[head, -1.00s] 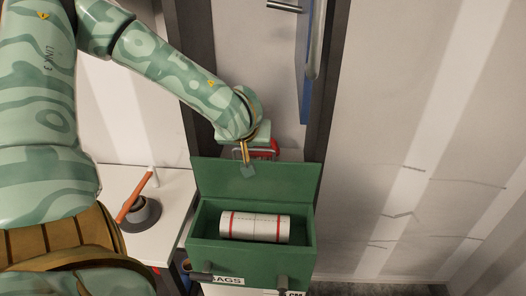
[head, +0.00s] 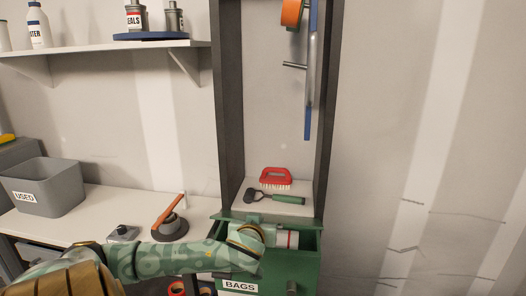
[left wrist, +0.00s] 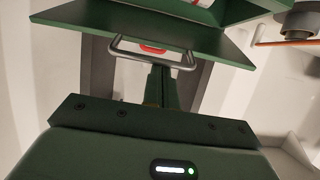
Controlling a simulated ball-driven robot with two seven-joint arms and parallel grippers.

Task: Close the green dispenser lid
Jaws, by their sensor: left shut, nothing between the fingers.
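The green dispenser (head: 300,266), labelled BAGS, stands at the lower middle of the head view. Its lid is open at the back; only a thin part shows there, and the roll (head: 288,239) with red bands is visible inside. In the left wrist view the lid (left wrist: 185,38) is a broad green panel across the top, with a metal handle (left wrist: 121,52) on the side facing me. My left gripper (left wrist: 164,72) is shut and empty, its fingertips close to the handle; I cannot tell whether they touch. In the head view my left wrist covers the dispenser's left part. My right gripper is out of view.
A red brush (head: 275,177) and a green-handled tool (head: 288,199) lie on the cabinet shelf behind the dispenser. Dark cabinet posts flank the shelf.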

